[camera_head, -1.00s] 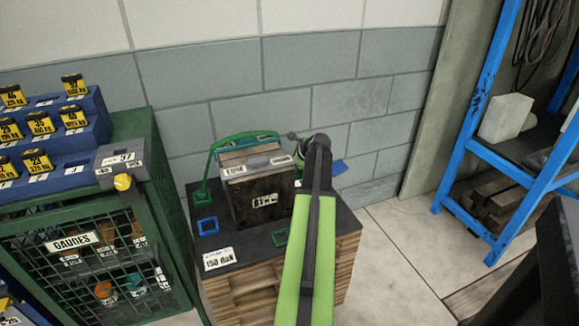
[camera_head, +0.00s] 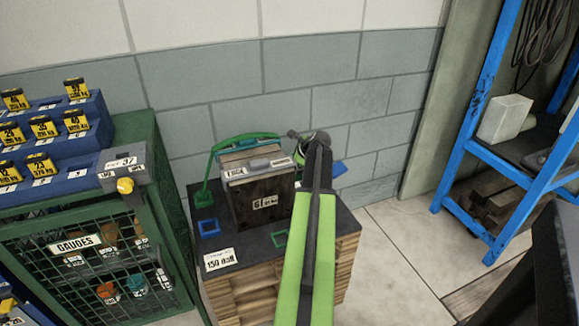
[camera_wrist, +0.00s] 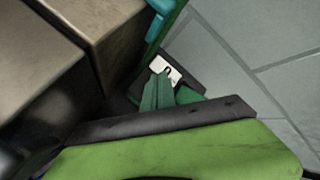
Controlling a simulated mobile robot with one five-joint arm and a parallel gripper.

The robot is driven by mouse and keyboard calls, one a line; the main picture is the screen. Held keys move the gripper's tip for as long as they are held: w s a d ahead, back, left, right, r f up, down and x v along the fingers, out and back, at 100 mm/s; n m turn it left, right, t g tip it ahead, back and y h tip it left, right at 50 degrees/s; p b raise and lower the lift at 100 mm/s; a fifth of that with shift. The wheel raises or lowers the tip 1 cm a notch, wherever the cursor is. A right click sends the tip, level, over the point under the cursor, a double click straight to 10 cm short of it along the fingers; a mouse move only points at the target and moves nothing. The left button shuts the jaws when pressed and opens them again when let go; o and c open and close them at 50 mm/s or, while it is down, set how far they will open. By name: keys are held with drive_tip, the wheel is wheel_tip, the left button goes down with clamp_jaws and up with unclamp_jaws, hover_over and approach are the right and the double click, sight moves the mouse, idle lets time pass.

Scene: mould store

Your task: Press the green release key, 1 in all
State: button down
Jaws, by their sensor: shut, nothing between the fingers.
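A brown mould block (camera_head: 262,205) stands upright on the dark top of a wooden stack, with a green arched bar (camera_head: 245,138) over its back. In the wrist view the block's brown side (camera_wrist: 118,45) is at left and a green upright with a teal part (camera_wrist: 160,12) is beside it. My gripper (camera_wrist: 163,74) is shut and empty, its tips over a white plate with a dark mark (camera_wrist: 178,68) on a dark base. A brighter green piece (camera_wrist: 189,95) shows beside the fingers, mostly hidden; I cannot tell if it is the release key. Contact is unclear.
A green mesh cabinet labelled GAUGES (camera_head: 75,243) with blue tiers of yellow tags stands at left. A grey block wall (camera_head: 280,85) is close behind the stack. A blue rack (camera_head: 470,150) stands at right, with bare floor (camera_head: 385,235) between it and the stack.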

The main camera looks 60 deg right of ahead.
drive_tip(key=shift+r+p, duration=2.6)
drive_tip(key=shift+r, duration=0.05)
drive_tip(key=shift+f, duration=0.15)
drive_tip(key=shift+s+a, duration=0.1)
